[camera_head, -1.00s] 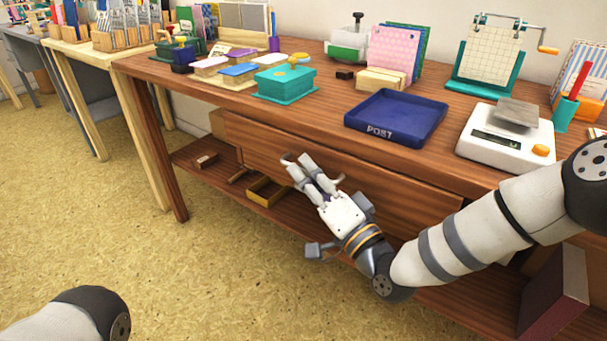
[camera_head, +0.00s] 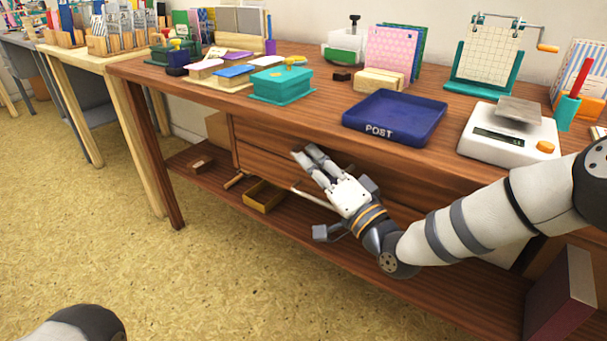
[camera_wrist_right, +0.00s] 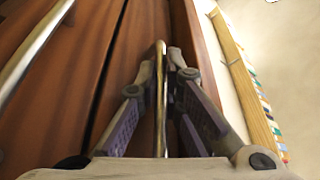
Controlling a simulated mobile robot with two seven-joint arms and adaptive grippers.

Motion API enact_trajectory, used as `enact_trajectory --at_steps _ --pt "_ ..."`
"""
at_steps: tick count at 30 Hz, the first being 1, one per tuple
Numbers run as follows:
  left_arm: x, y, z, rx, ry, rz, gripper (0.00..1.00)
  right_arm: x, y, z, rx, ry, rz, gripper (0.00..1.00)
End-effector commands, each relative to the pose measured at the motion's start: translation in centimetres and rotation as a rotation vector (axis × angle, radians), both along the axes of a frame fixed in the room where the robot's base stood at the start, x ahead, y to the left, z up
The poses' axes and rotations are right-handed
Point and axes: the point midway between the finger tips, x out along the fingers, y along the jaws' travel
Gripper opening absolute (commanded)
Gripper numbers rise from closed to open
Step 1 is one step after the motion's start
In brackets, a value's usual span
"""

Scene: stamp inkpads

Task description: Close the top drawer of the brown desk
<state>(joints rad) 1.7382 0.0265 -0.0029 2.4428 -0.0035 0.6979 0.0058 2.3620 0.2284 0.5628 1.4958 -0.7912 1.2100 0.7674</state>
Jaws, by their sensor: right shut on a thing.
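The brown desk (camera_head: 325,108) stands across the head view. Its top drawer (camera_head: 265,136) sits under the desktop, its front looking about level with the lower drawer front (camera_head: 262,168); whether it is fully flush I cannot tell. My right gripper (camera_head: 305,158) is at the top drawer's front. In the right wrist view its fingers (camera_wrist_right: 165,75) are around a thin metal handle bar (camera_wrist_right: 160,105), shut on it. The lower drawer's handle (camera_wrist_right: 35,45) runs along the left there and is free. My left gripper is out of view.
On the desktop are a blue POST tray (camera_head: 395,118), a white scale (camera_head: 508,132), a teal inkpad box (camera_head: 281,84) and several stamp items. An open yellowish box (camera_head: 263,195) sits on the lower shelf. The floor in front (camera_head: 150,270) is clear.

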Motion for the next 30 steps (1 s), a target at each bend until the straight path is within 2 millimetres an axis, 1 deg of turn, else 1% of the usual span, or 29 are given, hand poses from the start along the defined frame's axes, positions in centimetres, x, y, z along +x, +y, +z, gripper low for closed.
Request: enact_trajectory --at_steps 3,9,10,11,22,26,30 --pt "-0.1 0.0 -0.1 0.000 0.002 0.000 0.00 0.4 -0.3 -0.1 -0.002 0.004 -0.003 0.00" --pt "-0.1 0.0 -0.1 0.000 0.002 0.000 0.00 0.4 -0.4 0.0 -0.001 0.003 -0.007 0.00" --pt "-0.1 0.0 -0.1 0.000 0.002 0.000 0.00 0.4 -0.4 0.0 -0.001 0.003 -0.007 0.14" --pt "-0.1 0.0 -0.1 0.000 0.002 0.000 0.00 0.4 -0.4 0.0 -0.001 0.002 -0.006 0.17" --pt "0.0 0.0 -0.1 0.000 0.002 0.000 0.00 0.3 -0.4 0.0 0.000 0.002 -0.005 0.17" --pt "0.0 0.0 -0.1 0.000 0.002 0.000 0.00 -1.0 -1.4 -0.5 -0.002 0.006 -0.005 0.17" --pt "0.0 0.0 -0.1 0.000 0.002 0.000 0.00 -4.2 -3.5 -1.3 -0.001 0.008 -0.005 0.17"
